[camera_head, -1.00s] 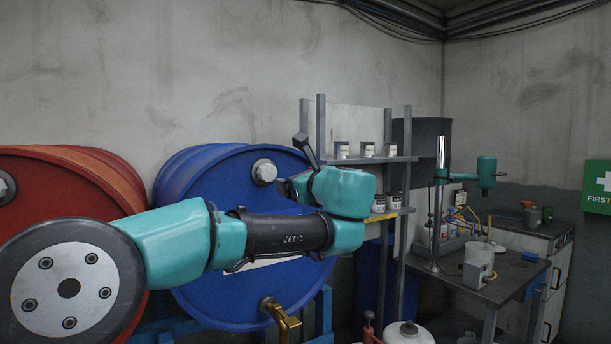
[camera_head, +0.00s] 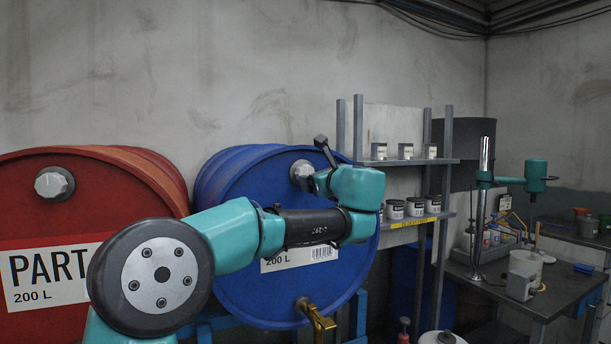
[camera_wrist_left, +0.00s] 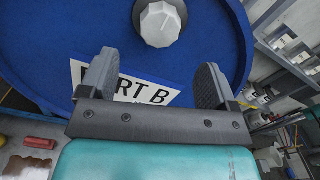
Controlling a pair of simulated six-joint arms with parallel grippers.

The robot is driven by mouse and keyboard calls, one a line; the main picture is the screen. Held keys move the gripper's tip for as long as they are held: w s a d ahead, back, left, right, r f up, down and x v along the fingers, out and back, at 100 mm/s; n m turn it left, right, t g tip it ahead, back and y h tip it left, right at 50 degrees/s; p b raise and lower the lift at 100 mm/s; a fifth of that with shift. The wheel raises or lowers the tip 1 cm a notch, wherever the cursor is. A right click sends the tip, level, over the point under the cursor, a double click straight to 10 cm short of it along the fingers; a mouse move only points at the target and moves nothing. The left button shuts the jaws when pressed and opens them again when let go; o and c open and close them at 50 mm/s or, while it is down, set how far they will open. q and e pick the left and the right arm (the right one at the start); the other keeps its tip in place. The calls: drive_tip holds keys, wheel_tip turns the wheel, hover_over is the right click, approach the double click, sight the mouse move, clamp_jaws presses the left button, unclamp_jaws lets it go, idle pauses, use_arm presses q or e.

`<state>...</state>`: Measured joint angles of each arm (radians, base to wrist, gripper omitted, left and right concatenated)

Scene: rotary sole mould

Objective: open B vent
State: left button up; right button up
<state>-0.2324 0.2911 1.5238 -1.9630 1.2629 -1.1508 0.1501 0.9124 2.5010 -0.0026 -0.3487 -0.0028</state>
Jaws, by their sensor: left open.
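The blue drum (camera_head: 245,240) lies on its side, its round face toward me. Its label reads "PART B" in the left wrist view (camera_wrist_left: 150,95). A pale faceted vent cap (camera_head: 302,173) sits near the top of that face, and it also shows at the top of the left wrist view (camera_wrist_left: 160,22). My left gripper (camera_head: 309,183) is just right of the cap in the head view. In the left wrist view its two fingers (camera_wrist_left: 156,66) are spread apart with nothing between them. The cap lies beyond the fingertips, apart from them. My right gripper is not seen.
A red drum (camera_head: 95,195) with its own cap (camera_head: 54,184) stands to the left, partly behind my arm. A brass tap (camera_head: 318,318) sticks out low on the blue drum. A shelf rack (camera_head: 408,161) with cans and a workbench (camera_head: 500,290) stand to the right.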

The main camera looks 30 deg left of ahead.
sight(307, 174)
use_arm(q)
drive_tip(key=x, duration=0.9)
drive_tip(key=shift+w+a, duration=0.1)
drive_tip(key=shift+a, duration=0.05)
drive_tip(key=shift+c, duration=0.5)
drive_tip(key=c, duration=0.8)
